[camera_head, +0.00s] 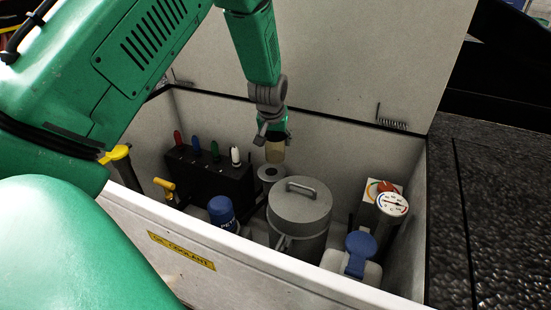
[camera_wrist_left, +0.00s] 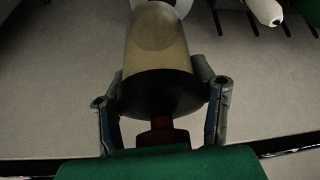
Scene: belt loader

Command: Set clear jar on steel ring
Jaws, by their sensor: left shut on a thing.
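The clear jar (camera_head: 274,151), with a yellowish tint and a dark end, is held in my left gripper (camera_head: 272,135). In the left wrist view the jar (camera_wrist_left: 156,50) sits between the two fingers of the gripper (camera_wrist_left: 162,100), its dark end toward the palm. The steel ring (camera_head: 270,173) is a grey disc with a dark centre, just below the jar in the head view. I cannot tell whether jar and ring touch. Part of a pale round thing (camera_wrist_left: 172,5), perhaps the ring, shows past the jar's far end. My right gripper is not in view.
A white bin (camera_head: 240,265) surrounds the parts. A lidded grey pot (camera_head: 300,208) stands right of the ring. A black block with coloured handles (camera_head: 205,178) is left. A blue-capped canister (camera_head: 222,212), a gauge (camera_head: 392,204) and a blue-lidded container (camera_head: 360,250) crowd the bin.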

